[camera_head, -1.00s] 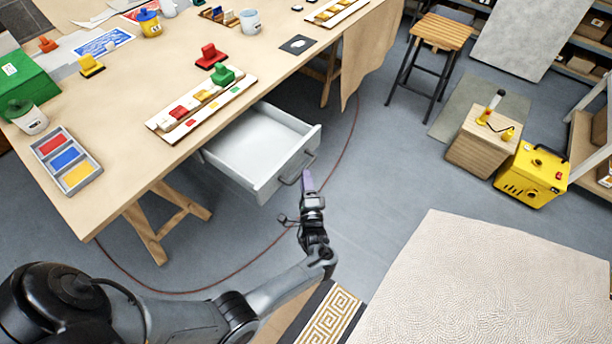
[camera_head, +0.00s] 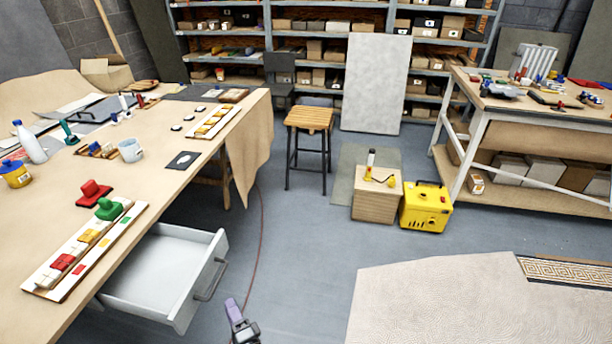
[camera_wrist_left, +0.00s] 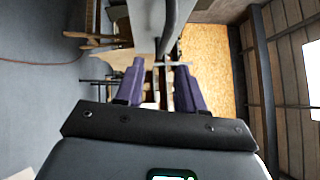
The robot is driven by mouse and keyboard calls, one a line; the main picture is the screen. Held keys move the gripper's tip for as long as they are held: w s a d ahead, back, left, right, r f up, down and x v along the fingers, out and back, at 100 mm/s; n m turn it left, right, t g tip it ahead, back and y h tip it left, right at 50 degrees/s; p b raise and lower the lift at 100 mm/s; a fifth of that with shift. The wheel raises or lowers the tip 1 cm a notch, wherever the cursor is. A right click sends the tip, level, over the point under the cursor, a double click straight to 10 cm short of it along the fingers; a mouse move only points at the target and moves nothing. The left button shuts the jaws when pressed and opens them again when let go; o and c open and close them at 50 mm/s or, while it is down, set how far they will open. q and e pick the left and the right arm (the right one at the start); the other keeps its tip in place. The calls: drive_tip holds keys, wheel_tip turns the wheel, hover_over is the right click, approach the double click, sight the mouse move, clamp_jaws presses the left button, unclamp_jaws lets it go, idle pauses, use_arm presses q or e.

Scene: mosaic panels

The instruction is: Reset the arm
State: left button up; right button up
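My left gripper (camera_head: 233,308) shows at the bottom of the head view, with purple fingers, just beyond the front of an open, empty white drawer (camera_head: 160,275). The drawer hangs under the wooden table (camera_head: 150,190). Its grey handle (camera_head: 212,280) is close to the fingertips, and a gap seems to show between them in the head view. In the left wrist view the two purple fingers (camera_wrist_left: 159,66) are apart, with no object clearly held between them. A grey bar shows just beyond the fingertips there. My right gripper is in neither current view.
On the table are a stamp rack (camera_head: 85,250), a red stamp (camera_head: 91,194) and a white cup (camera_head: 131,150). A stool (camera_head: 309,119), a wooden box (camera_head: 376,196) and a yellow machine (camera_head: 426,207) stand beyond. A pale slab (camera_head: 430,300) is at lower right. Open floor lies between.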

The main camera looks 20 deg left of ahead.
use_arm(q)
drive_tip(key=s+a+f+h, duration=0.2)
drive_tip(key=s+a+f, duration=0.1)
drive_tip(key=s, duration=0.3)
drive_tip(key=s+a+f+h, duration=0.1)
drive_tip(key=s+a+f, duration=0.15)
drive_tip(key=s, duration=0.45)
drive_tip(key=s+d+r+n+g+h, duration=0.1)
drive_tip(key=d+r+n+g+h, duration=0.1)
drive_tip(key=d+r+h, duration=0.3)
drive_tip(key=s+d+r+n+g+h, duration=0.1)
drive_tip(key=d+r+h, duration=0.2)
drive_tip(key=d+h, duration=0.3)
drive_tip(key=s+d+r+n+g+h, duration=0.1)
drive_tip(key=s+d+r+n+g, duration=0.2)
drive_tip(key=s+d+r+g, duration=0.35)
drive_tip(key=s+r+n+p, duration=0.1)
drive_tip(key=s+r+p, duration=0.2)
drive_tip(key=r+p, duration=2.9)
drive_tip(key=shift+r+n+t+p, duration=0.2)
drive_tip(key=shift+n+t+p, duration=0.15)
drive_tip(key=shift+p, duration=0.75)
